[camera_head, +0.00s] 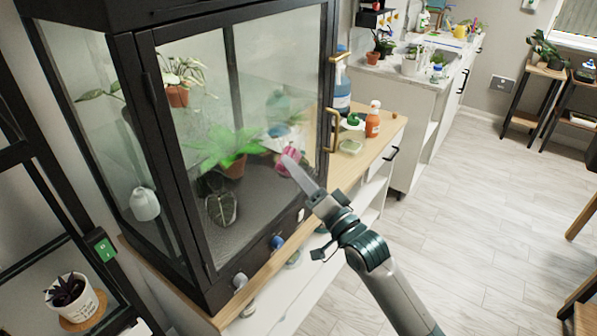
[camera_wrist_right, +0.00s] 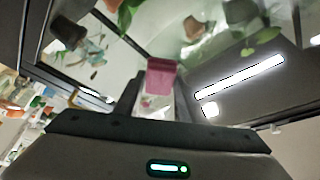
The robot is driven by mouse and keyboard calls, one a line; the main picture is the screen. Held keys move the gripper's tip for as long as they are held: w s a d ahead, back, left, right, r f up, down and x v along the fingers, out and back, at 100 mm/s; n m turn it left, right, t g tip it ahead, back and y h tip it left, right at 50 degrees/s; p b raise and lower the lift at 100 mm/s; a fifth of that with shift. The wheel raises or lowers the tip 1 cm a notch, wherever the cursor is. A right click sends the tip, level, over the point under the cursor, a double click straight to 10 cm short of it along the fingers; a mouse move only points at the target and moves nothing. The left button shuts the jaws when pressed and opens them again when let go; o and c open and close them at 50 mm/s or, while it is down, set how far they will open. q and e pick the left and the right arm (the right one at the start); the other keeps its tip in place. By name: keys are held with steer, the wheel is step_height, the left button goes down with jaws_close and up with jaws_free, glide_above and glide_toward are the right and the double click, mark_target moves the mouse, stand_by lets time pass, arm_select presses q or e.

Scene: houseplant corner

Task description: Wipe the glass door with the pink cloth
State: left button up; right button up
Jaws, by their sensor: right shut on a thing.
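The glass door (camera_head: 262,75) is the black-framed front of a tall plant cabinet and looks shut. The glass looks hazy in places. My right gripper (camera_head: 292,168) is at the lower right part of the door, its fingertips close to the pane. It is shut on the pink cloth (camera_wrist_right: 161,76), which shows between the fingers in the right wrist view. A bit of pink (camera_head: 285,160) shows by the fingertips in the head view. I cannot tell whether the cloth touches the glass. My left gripper is not in view.
Brass handles (camera_head: 333,131) stick out at the door's right edge. A blue spray bottle (camera_head: 342,85) and an orange bottle (camera_head: 373,121) stand on the wooden counter to the right. Potted plants (camera_head: 233,150) are behind the glass.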

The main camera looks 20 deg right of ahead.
steer(key=shift+w+a, duration=0.35)
steer(key=shift+w, duration=0.1)
stand_by(0.3)
steer(key=shift+d, duration=0.1)
steer(key=shift+w+d, duration=0.6)
steer(key=shift+d, duration=0.2)
steer(key=shift+w+d, duration=0.55)
steer(key=shift+d, duration=0.2)
steer(key=shift+w+d+b, duration=0.5)
steer(key=shift+w+d, duration=0.6)
steer(key=shift+d, duration=0.15)
steer(key=shift+w+d, duration=0.2)
steer(key=shift+d, duration=0.15)
